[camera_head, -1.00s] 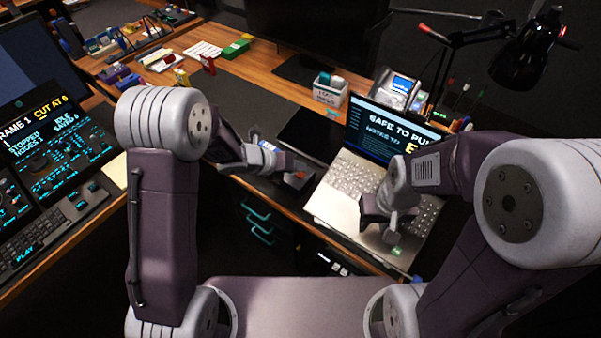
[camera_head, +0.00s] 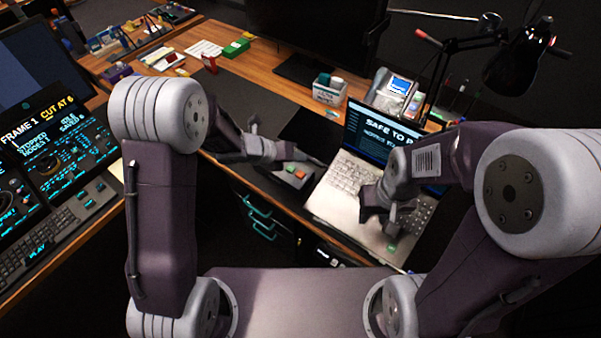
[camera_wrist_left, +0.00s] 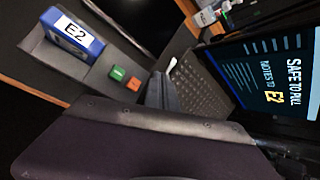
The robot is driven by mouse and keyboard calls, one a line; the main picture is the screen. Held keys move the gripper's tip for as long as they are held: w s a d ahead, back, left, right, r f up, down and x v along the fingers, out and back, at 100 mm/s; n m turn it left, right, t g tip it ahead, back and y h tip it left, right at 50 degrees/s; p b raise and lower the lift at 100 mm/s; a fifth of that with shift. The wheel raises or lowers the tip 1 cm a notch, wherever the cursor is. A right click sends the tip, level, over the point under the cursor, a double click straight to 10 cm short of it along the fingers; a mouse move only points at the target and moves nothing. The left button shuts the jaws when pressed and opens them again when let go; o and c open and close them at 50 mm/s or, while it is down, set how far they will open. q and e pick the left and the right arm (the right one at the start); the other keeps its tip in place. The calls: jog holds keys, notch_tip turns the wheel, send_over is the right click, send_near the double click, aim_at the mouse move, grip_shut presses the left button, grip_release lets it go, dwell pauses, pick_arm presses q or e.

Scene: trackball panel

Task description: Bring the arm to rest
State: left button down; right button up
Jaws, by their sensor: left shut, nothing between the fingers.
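My left gripper (camera_head: 314,157) is over the desk edge, above and beside a grey panel box (camera_head: 301,181) left of the laptop. In the left wrist view its fingers (camera_wrist_left: 160,90) are together, with nothing between them. That view shows the box (camera_wrist_left: 98,78) with a blue block labelled E2 (camera_wrist_left: 72,36), a green button (camera_wrist_left: 118,73) and a red button (camera_wrist_left: 133,84). In the head view the blue block is hidden behind my left gripper. My right gripper (camera_head: 391,226) hangs over the laptop's front part; its finger gap is unclear.
The open laptop (camera_head: 340,192) reads "SAFE TO PULL, NOTES TO E2" in the wrist view. A white bin (camera_head: 328,94), a black lamp (camera_head: 517,62) and a monitor stand behind. A console (camera_head: 50,150) is at the left. Free desk (camera_head: 262,72) lies behind my left arm.

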dwell(0.4)
pick_arm(q)
jog(key=w+a+r+n+t+y, duration=0.2)
jog(key=a+r+n+t+y, duration=0.15)
jog(key=a+r+n, duration=0.5)
jog(key=s+a+f+n+g+y, duration=0.15)
jog(key=s+a+n+y, duration=0.25)
jog(key=s+a+n, duration=0.65)
jog(key=s+d+f+n+g, duration=0.1)
jog(key=s+f+n+g, duration=0.1)
jog(key=s+n, duration=0.3)
jog(key=s+d+f+n+g, duration=0.1)
jog(key=s+f+n+g, duration=0.2)
jog(key=n, duration=1.1)
jog(key=s+g, duration=0.1)
jog(key=s, duration=0.2)
